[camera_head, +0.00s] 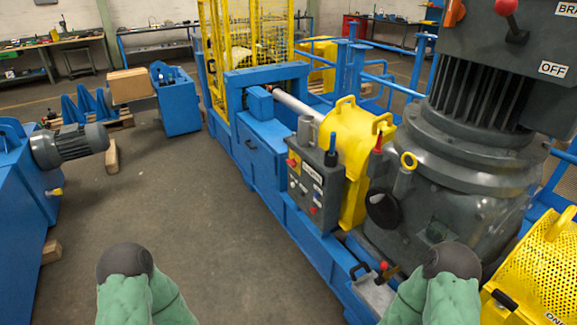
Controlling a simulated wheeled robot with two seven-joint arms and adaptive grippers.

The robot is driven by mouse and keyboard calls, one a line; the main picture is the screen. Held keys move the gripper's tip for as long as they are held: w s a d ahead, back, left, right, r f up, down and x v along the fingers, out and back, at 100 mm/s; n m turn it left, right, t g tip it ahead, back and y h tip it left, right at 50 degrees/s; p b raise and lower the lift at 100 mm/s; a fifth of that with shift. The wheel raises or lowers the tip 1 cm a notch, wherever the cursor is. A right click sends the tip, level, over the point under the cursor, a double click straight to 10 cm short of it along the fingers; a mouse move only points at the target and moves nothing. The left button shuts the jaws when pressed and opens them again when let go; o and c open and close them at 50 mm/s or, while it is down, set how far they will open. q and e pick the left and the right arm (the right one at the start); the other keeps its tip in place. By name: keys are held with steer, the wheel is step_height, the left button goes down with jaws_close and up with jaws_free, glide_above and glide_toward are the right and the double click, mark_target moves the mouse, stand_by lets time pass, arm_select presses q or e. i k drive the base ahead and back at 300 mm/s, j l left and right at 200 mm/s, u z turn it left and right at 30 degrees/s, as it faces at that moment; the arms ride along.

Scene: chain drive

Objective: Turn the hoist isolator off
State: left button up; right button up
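A grey control box (308,183) stands on the blue frame in the middle of the view. It carries a red knob (292,162), a dark upright handle (331,150), small buttons and white labels too small to read. I cannot tell for sure which control is the hoist isolator, nor its position. A larger grey box at the upper right has an orange handle (454,12), a red-knobbed lever (507,8), an "OFF" label (553,69) and a cut-off "BRA" label. Green and dark parts of my two arms show at the bottom edge; neither gripper shows.
A large grey motor housing (455,190) and a yellow guard (348,135) stand beside the control box. A small red-tipped lever (383,266) is near my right arm. A blue machine with a grey motor (75,146) stands left. The floor (190,215) between is clear.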

mark_target(292, 162)
steer(key=i+j+z, duration=0.1)
steer(key=z, duration=0.5)
steer(key=i+j+z, duration=0.15)
steer(key=j, duration=0.2)
steer(key=i+j+z, duration=0.15)
steer(key=j, duration=0.2)
steer(key=i+j+z, duration=0.15)
steer(key=j, duration=0.2)
steer(key=i+j+z, duration=0.15)
steer(key=j, duration=0.25)
steer(key=j+z, duration=0.15)
steer(key=j, duration=0.2)
steer(key=i, duration=0.05)
